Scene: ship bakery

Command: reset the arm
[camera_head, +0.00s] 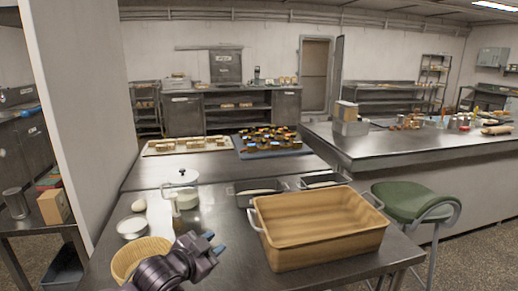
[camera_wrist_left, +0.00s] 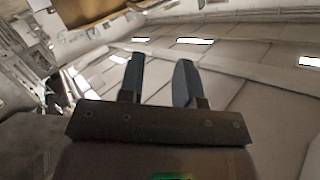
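My left gripper (camera_head: 214,243) reaches in from the bottom of the head view, above the near end of the metal table (camera_head: 235,262). Its blue fingertips stand apart with nothing between them. In the left wrist view the two fingers (camera_wrist_left: 160,82) are also spread and empty, with the ceiling behind them. My right gripper shows in neither view.
A white pot (camera_head: 182,190), a white bowl (camera_head: 131,228) and dark loaf pans (camera_head: 258,188) stand on the table. Trays of baked goods (camera_head: 188,146) lie farther back. A green stool (camera_head: 415,200) is at the right. A wall panel (camera_head: 82,100) rises at the left.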

